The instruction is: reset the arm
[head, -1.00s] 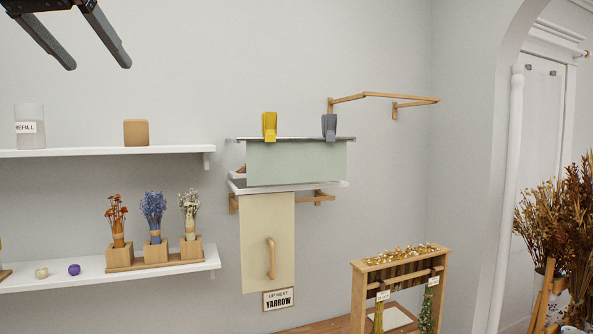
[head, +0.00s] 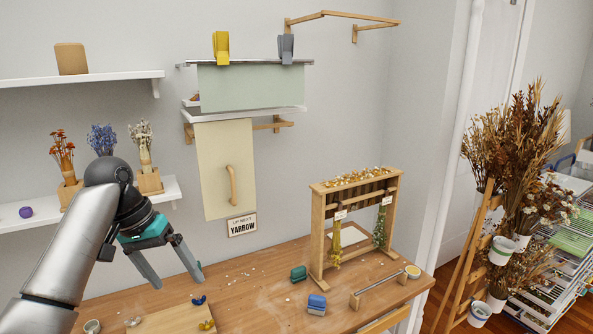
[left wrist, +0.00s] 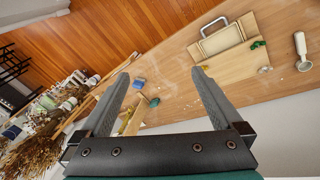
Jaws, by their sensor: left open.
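My left gripper (head: 177,281) is open and empty, with its two dark fingers apart and pointing down above the left part of the wooden table (head: 245,290). In the left wrist view its fingers (left wrist: 160,76) are spread with nothing between them. My left arm comes in from the lower left and hides part of the lower shelf. My right gripper is in neither view.
A wooden drying rack (head: 313,235), a green block (head: 299,273) and a blue block (head: 317,304) stand on the table. A wooden board (head: 165,322) lies at the front left. A hanging panel (head: 212,165) is on the wall. Dried flowers (head: 515,150) stand at right.

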